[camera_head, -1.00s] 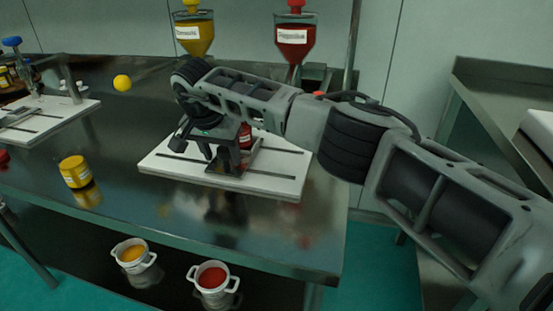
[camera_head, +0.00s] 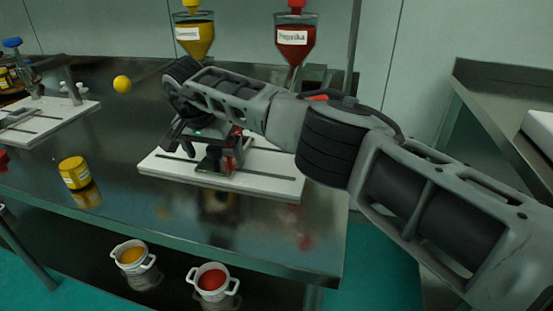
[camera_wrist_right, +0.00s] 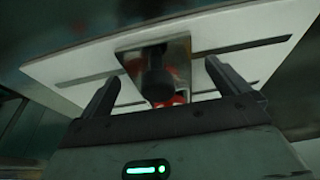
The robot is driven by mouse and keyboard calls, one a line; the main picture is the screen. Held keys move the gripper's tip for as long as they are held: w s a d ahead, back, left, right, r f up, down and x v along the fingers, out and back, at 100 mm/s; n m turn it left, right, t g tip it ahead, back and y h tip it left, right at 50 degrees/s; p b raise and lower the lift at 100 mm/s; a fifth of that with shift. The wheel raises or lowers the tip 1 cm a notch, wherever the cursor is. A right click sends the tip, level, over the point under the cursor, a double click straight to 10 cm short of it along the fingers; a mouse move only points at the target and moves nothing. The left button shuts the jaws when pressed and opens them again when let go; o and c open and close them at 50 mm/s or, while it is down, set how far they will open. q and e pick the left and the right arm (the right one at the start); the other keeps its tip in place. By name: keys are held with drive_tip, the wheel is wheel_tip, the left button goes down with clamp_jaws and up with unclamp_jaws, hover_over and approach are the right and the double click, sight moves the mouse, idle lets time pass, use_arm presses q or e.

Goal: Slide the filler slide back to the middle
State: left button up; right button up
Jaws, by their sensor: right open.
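The filler slide is a metal plate (camera_wrist_right: 180,62) with a dark upright knob (camera_wrist_right: 157,80), sitting on a white slotted board (camera_head: 285,187). In the head view the slide (camera_head: 213,166) sits near the middle of the board, partly hidden by my gripper. My right gripper (camera_head: 203,153) is over the slide and is open. In the right wrist view its two fingers (camera_wrist_right: 160,87) stand apart on either side of the knob, with gaps on both sides. A red part (camera_wrist_right: 170,101) shows behind the knob. My left gripper is out of view.
Hoppers of yellow (camera_head: 194,38) and red paprika (camera_head: 293,42) hang behind the board. A second white board (camera_head: 50,122) and a yellow jar (camera_head: 74,172) are on the left. Two pots (camera_head: 132,257) (camera_head: 212,282) stand on the lower shelf. The front table strip is clear.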

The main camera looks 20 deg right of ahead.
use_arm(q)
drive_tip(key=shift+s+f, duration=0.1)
use_arm(e)
drive_tip(key=shift+r+p, duration=0.3)
drive_tip(key=shift+r, duration=0.05)
drive_tip(key=p+v, duration=0.2)
drive_tip(key=shift+r, duration=0.25)
drive_tip(key=p+v, duration=0.3)
drive_tip(key=v, duration=0.1)
drive_tip(key=shift+s+r+p, duration=0.1)
drive_tip(key=shift+p, duration=0.25)
use_arm(q)
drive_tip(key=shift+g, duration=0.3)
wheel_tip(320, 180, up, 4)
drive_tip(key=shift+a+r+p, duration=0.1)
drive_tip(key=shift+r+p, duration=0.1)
drive_tip(key=shift+p, duration=0.35)
use_arm(e)
drive_tip(key=shift+v, duration=0.8)
drive_tip(key=shift+s+a, duration=0.1)
